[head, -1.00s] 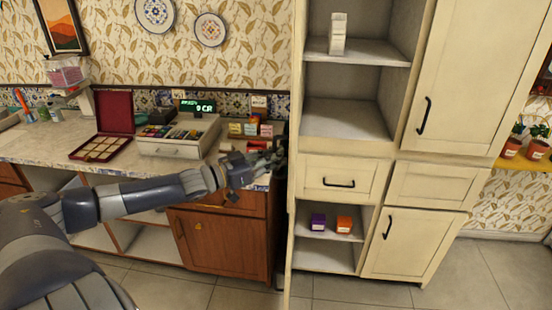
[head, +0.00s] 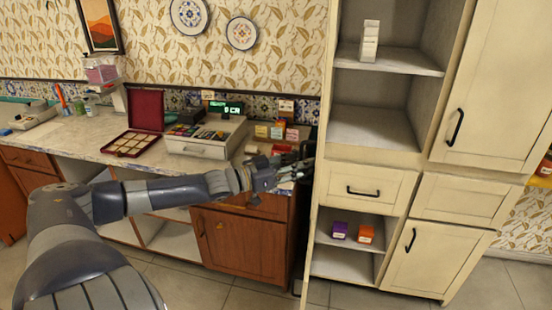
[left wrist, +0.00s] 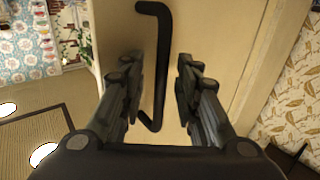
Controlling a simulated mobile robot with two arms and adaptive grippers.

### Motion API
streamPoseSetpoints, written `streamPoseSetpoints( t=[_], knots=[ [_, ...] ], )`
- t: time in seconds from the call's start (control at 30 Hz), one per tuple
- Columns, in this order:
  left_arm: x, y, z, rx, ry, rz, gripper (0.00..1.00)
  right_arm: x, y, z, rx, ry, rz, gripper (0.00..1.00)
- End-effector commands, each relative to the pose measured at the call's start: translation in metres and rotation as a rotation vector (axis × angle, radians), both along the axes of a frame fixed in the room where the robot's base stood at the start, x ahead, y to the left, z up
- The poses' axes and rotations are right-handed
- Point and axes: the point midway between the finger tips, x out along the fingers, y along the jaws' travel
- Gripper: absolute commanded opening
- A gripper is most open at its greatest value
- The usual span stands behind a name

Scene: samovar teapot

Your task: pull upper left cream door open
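The cream cabinet (head: 365,188) stands at the right in the head view. Its upper left shelves (head: 385,60) are uncovered. The upper left cream door (head: 326,110) appears swung out and is seen nearly edge-on along the cabinet's left side. My left gripper (head: 303,168) is just left of that edge, at about drawer height. In the left wrist view, a black bar handle (left wrist: 160,60) on a cream panel (left wrist: 215,45) lies between the two fingers of my left gripper (left wrist: 157,78). The fingers are apart, with gaps visible beside the handle. My right gripper is not in view.
A brown counter (head: 80,152) with a cash register (head: 205,140) and a red-lidded box (head: 140,130) runs left of the cabinet, under my left arm. The upper right door (head: 490,90) is shut. A white carton (head: 370,40) stands on the upper shelf. Tiled floor is open in front.

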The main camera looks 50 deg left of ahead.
Motion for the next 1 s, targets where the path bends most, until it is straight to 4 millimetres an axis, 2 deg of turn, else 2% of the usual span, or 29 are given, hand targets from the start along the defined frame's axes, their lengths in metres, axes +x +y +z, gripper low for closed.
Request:
streamPoseSetpoints(
  t=[0.77, 1.0],
  knots=[
    [-0.04, 0.013, -0.002, 0.0, 0.003, -0.001, 0.3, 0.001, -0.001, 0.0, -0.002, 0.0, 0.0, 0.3],
    [-0.062, 0.02, -0.002, -0.001, 0.003, -0.001, 0.3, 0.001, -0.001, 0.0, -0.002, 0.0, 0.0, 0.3]
  ],
)
